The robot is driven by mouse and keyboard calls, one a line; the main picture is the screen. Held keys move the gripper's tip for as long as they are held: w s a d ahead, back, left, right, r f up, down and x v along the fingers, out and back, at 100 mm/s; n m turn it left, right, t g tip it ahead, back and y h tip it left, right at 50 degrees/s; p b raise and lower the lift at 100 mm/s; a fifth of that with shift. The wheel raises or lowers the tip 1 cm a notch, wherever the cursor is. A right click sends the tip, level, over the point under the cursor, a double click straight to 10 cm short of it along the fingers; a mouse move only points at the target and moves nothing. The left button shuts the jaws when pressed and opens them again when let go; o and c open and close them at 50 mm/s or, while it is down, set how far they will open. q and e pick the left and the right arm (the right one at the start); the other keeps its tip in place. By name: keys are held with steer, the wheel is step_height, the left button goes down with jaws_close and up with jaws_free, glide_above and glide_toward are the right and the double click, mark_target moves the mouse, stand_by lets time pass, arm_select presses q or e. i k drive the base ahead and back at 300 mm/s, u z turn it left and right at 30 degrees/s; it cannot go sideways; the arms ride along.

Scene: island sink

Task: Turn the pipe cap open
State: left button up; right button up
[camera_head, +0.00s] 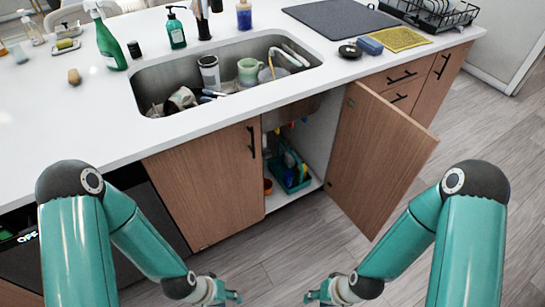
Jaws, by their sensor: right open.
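The pipe cap cannot be made out. The right cabinet door (378,158) stands open and the left cabinet door (205,185) is shut. My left gripper (236,297) is at the bottom edge of the view, in front of the left door and apart from it; its jaws are too small and cut off to judge. My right gripper (312,296) is open and empty at the bottom edge, in front of the cabinet opening.
A teal caddy (293,178) with bottles stands inside the cabinet, beside a small orange pot (267,187). The sink (160,78) above holds cups and dishes. A green spray bottle (108,42) stands on the white counter (90,115). The wood floor (440,140) is clear.

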mark_target(267, 152)
steer(key=u, duration=0.85)
steer(key=i, duration=0.75)
